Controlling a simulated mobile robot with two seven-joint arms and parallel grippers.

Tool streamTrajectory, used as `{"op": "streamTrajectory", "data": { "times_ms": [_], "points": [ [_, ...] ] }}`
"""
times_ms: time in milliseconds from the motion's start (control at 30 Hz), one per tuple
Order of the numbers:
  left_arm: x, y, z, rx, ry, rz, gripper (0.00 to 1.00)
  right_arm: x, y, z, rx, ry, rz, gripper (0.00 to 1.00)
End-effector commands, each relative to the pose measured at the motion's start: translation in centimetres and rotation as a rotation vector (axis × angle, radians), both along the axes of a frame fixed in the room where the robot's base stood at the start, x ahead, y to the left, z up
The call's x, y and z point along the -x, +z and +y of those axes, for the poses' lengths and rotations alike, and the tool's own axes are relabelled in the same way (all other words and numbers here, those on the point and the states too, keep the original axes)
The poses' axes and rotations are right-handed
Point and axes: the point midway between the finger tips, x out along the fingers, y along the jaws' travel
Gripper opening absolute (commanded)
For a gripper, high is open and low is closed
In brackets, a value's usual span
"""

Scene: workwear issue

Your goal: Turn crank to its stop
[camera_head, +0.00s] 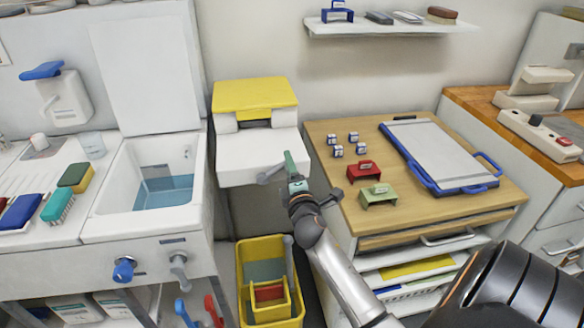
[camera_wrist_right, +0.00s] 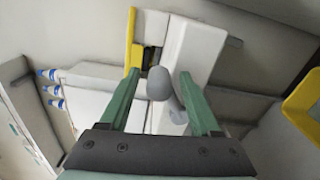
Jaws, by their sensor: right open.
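The white machine with a yellow lid (camera_head: 255,96) stands behind my right gripper. A grey crank (camera_head: 268,174) sticks out at its front edge, partly covered by my right gripper (camera_head: 292,168). In the right wrist view, the crank's round grey knob (camera_wrist_right: 158,83) lies between the two green fingers of my right gripper (camera_wrist_right: 160,76). The fingers are apart, with a gap visible on each side of the knob. The machine's white body and yellow edge (camera_wrist_right: 135,45) show behind the knob. My left gripper is not in view.
A wooden-topped cabinet (camera_head: 320,150) with small red and green stands is at right. A yellow bin (camera_head: 245,312) is on the floor below. A white sink (camera_head: 110,185) with a blue knob (camera_head: 124,270) and a grey handle (camera_head: 179,265) is at left.

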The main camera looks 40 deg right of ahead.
Motion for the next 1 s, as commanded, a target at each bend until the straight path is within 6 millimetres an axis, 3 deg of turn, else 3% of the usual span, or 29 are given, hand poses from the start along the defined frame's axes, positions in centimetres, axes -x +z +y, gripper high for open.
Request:
{"op": "streamTrajectory", "data": {
  "times_ms": [167, 600, 1000],
  "points": [
    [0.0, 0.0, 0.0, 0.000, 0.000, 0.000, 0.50, 1.9, -0.1, 1.1, -0.003, 0.000, 0.003, 0.64],
    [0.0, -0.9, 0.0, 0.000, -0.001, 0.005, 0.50, 9.2, -0.1, 5.6, -0.004, 0.001, 0.001, 0.64],
    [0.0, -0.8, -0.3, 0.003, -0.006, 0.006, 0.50, 10.5, 0.2, 6.4, -0.002, 0.002, -0.001, 0.64]
  ]
}}
